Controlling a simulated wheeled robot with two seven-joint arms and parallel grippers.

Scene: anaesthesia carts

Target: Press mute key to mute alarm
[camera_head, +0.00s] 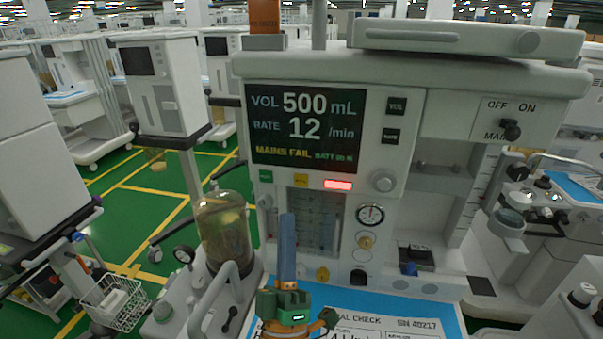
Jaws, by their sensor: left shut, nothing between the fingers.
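The anaesthesia machine's screen (304,128) reads VOL 500 mL, RATE 12 /min and a yellow MAINS FAIL line. Below the screen are a small green key (266,176), a yellow key (301,181) and a lit red indicator (338,185). The key labels are too small to read, so I cannot tell which is the mute key. My left gripper (287,220) is shut and empty, pointing up in front of the flowmeter panel. Its tip shows a little below the yellow key, apart from it in the picture. My right gripper is not in view.
A bellows canister (222,230) stands left of my gripper, with a grey curved pipe before it. A round knob (382,181), a gauge (370,214) and the mains switch (510,130) are to the right. A blue-edged check sheet (385,312) lies on the worktop.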

